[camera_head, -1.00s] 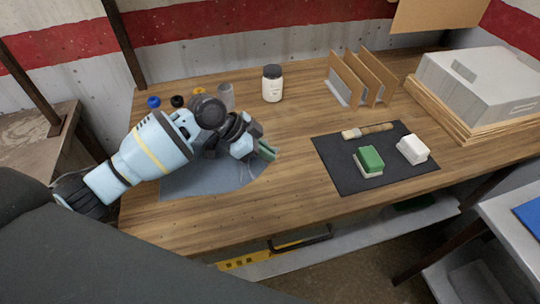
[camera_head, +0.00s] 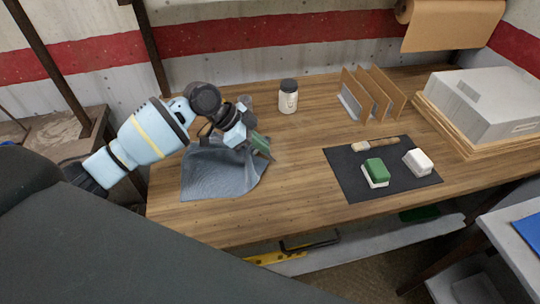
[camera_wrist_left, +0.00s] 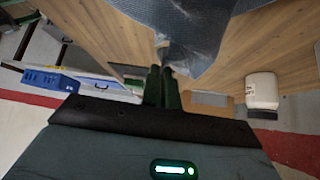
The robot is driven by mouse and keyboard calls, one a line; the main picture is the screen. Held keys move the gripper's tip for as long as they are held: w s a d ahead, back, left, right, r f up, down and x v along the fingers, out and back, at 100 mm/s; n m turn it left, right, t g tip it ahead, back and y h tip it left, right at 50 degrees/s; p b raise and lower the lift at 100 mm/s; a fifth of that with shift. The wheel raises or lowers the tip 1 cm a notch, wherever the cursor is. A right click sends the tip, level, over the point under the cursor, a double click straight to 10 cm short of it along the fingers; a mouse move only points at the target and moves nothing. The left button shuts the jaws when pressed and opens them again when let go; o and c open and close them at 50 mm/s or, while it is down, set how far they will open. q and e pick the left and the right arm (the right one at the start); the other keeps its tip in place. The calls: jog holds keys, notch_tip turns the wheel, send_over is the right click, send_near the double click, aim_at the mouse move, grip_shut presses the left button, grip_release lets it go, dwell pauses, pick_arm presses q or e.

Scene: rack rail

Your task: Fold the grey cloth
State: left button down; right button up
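The grey cloth (camera_head: 218,178) lies at the left of the wooden table, its near part flat and its far right part raised in loose folds. My left gripper (camera_head: 264,150) is at the cloth's right side, just above the table. In the left wrist view the green fingers (camera_wrist_left: 162,72) are close together. The grey cloth (camera_wrist_left: 190,30) narrows to a pinched point between their tips, so the gripper is shut on it. My left arm hides the cloth's far left part. My right gripper is not in view.
A white jar with a dark lid (camera_head: 288,97) stands behind the cloth. To the right are a black mat (camera_head: 350,188) with a green-topped block (camera_head: 376,172), a white block (camera_head: 417,162) and a brush (camera_head: 375,144). Upright dividers (camera_head: 380,92) stand behind. Bare wood separates cloth and mat.

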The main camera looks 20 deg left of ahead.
pick_arm(q)
jog(key=s+a+r, duration=0.4)
jog(key=a+r, duration=0.2)
jog(key=a, duration=0.4)
jog(key=s+a+f, duration=0.1)
jog(key=a+f, duration=0.1)
jog(key=s+a+f, duration=0.1)
jog(key=a+f, duration=0.1)
jog(key=a, duration=0.1)
jog(key=s+a+f, duration=0.2)
jog(key=a, duration=0.1)
jog(key=shift+f, duration=0.25)
jog(key=shift+s+a+f, duration=0.15)
jog(key=shift+a+f, duration=0.25)
jog(key=shift+a, duration=0.05)
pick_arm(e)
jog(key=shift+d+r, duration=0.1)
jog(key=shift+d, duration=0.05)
pick_arm(q)
jog(key=c, duration=2.1)
grip_release()
jog(key=shift+c, duration=0.2)
jog(key=o, duration=1.5)
jog(key=shift+o, duration=0.2)
